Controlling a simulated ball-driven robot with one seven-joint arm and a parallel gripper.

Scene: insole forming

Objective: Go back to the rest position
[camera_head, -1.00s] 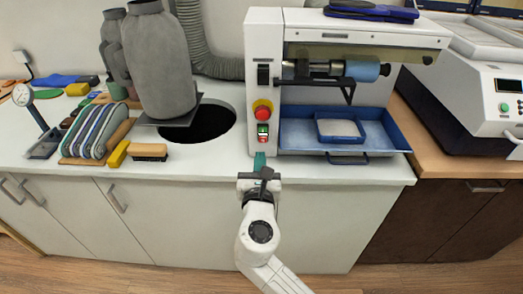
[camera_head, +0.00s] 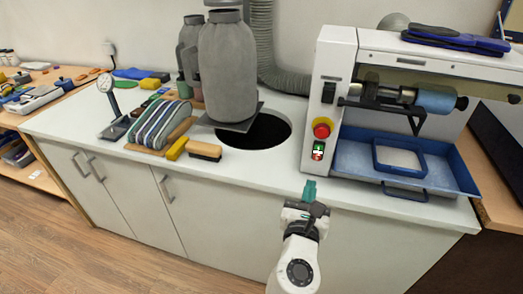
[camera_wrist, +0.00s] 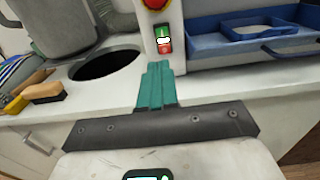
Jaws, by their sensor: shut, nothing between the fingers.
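My gripper (camera_head: 309,190) is in front of the white counter's front edge, below the machine's green and red switch (camera_head: 318,150). Its teal fingers are shut together with nothing between them. In the wrist view the shut fingers (camera_wrist: 156,86) point forward over the counter edge, with the switch just beyond them. The fingers appear apart from the machine, though the exact gap is hard to tell.
The white machine (camera_head: 339,50) has a red stop button (camera_head: 322,128) and a blue tray (camera_head: 450,175). A brush (camera_head: 204,151) and a yellow block (camera_head: 177,148) lie on the counter (camera_head: 250,175), left of a dark round hole (camera_head: 270,132). Open floor (camera_head: 60,240) is at lower left.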

